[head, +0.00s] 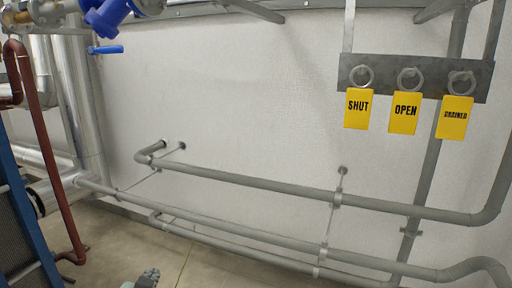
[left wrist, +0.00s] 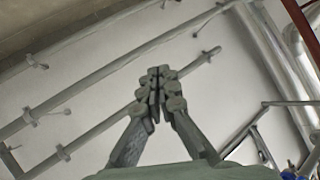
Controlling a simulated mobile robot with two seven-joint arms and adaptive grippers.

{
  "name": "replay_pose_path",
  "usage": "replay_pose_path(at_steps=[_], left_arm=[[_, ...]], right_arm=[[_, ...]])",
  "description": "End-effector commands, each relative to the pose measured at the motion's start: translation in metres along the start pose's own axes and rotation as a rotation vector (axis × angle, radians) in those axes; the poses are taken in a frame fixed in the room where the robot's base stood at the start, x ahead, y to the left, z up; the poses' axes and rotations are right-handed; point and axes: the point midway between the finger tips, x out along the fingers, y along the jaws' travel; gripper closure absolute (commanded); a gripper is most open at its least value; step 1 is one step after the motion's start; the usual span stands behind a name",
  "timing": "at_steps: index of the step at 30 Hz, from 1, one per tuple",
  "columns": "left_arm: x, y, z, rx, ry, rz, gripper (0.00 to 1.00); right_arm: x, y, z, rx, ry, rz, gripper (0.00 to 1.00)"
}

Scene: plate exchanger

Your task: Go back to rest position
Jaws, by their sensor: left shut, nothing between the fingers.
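My left gripper (head: 147,278) shows only as a small grey tip at the bottom edge of the head view. In the left wrist view the left gripper (left wrist: 157,85) has its two grey fingers together at the tips, with nothing held between them. It is in free air, with the wall and pipes behind it. The rest of the left arm is hidden below the head view. My right gripper is in neither view.
Yellow tags reading SHUT (head: 357,108), OPEN (head: 404,113) and DRAINED (head: 454,118) hang from a grey bracket (head: 385,75). Grey pipes (head: 270,183) run low along the white wall. A blue valve handle (head: 105,49) and a dark red pipe (head: 45,150) are at left.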

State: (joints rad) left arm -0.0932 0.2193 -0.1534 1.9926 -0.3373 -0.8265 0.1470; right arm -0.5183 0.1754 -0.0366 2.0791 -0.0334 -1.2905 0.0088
Motion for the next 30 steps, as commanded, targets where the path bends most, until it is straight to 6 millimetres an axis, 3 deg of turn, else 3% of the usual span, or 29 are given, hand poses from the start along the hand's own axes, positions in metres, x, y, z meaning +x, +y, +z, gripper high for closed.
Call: replay_pose_path(at_steps=[1,6,9,12,15,18,30], left_arm=[[-0.008,0.009,0.041,-0.010,-0.097,0.026,1.00],[-0.051,0.034,0.161,-0.033,-0.403,0.115,1.00],[-0.086,0.047,0.219,-0.041,-0.563,0.168,1.00],[-0.117,0.056,0.260,-0.049,-0.686,0.211,1.00],[-0.140,0.062,0.285,-0.052,-0.767,0.243,1.00],[-0.152,0.065,0.297,-0.055,-0.807,0.258,1.00],[-0.154,0.066,0.300,-0.055,-0.816,0.262,1.00]], right_arm=[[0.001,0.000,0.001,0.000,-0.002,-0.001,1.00],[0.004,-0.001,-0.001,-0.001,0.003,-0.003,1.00],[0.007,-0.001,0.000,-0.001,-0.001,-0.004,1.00],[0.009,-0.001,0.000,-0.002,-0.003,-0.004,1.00],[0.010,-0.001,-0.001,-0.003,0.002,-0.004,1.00],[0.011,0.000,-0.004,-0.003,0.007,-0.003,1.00],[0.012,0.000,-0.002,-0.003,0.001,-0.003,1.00]])
